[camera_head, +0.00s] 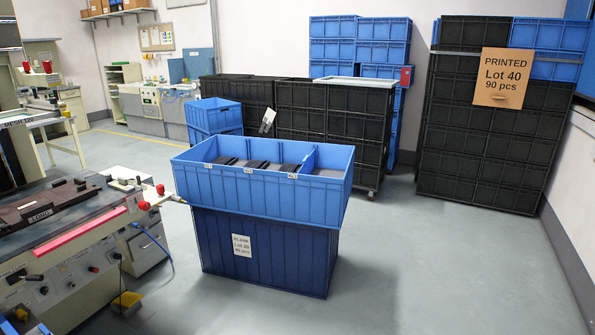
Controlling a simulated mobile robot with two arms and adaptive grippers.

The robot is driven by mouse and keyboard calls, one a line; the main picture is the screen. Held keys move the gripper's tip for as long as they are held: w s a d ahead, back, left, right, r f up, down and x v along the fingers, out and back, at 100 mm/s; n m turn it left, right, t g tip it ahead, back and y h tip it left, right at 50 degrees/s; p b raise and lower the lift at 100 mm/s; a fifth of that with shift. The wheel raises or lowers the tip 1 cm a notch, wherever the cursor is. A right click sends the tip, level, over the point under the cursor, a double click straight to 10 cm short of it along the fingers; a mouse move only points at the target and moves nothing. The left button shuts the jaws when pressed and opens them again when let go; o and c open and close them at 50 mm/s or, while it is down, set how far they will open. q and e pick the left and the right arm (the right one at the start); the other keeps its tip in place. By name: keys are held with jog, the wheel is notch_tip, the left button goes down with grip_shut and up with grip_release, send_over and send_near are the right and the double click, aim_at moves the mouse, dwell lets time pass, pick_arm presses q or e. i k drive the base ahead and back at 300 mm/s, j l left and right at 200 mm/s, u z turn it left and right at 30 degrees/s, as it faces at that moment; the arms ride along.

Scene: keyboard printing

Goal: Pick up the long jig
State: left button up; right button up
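The long jig (62,197) is a dark, flat, elongated block at the left edge of the camera_head view. A small white label reading "LONG" is on its front side. It lies on top of a grey machine bench (85,268) with knobs and buttons on its front panel. The left end of the jig is close to or cut off by the picture edge. Neither of my grippers shows in this view, so their distance from the jig cannot be seen.
A light blue divided crate (255,198) with dark pieces inside stands on a dark blue crate (295,262) right of the bench. The floor (430,270) at right is clear.

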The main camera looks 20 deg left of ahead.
aim_at(63, 195)
jog(key=i+j+u, duration=0.25)
jog(key=i+u, duration=0.15)
jog(key=i+j+u, duration=0.1)
jog(key=i+u, duration=0.3)
jog(key=i+l+u, duration=0.1)
jog(key=i+u, duration=0.3)
jog(key=i, duration=0.2)
jog(key=i+l+u, duration=0.15)
jog(key=i+u, duration=0.3)
